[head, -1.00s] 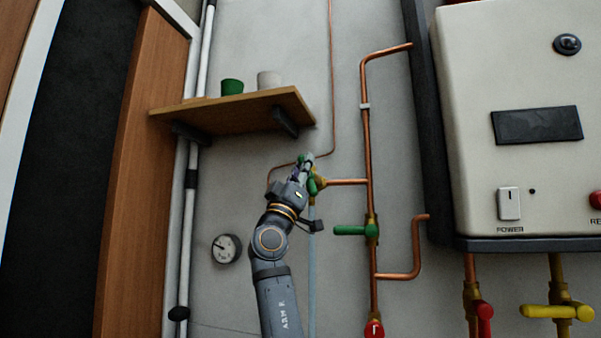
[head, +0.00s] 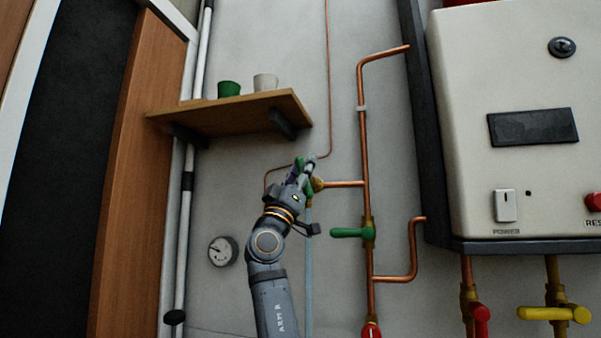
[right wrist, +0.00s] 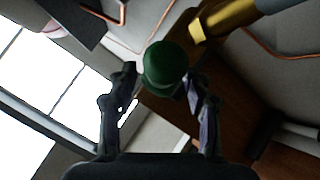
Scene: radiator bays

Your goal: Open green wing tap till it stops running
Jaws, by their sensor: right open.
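The green wing tap (head: 308,193) sits on a brass body (head: 317,184) at the left end of a short copper branch pipe. My right gripper (head: 303,172) is up against it in the head view and hides part of it. In the right wrist view, a rounded green wing end (right wrist: 165,66) shows between the two open fingers of my right gripper (right wrist: 160,84), with a gap on each side. The brass body (right wrist: 222,18) is above and to the right of it there. I cannot tell whether either finger touches the wing. My left gripper is not in view.
A second green-handled tap (head: 350,232) is lower right on the vertical copper pipe. A wooden shelf (head: 225,112) with a green cup (head: 228,88) and a white cup (head: 265,82) is above left. A gauge (head: 222,251) and white boiler (head: 500,170) flank the arm.

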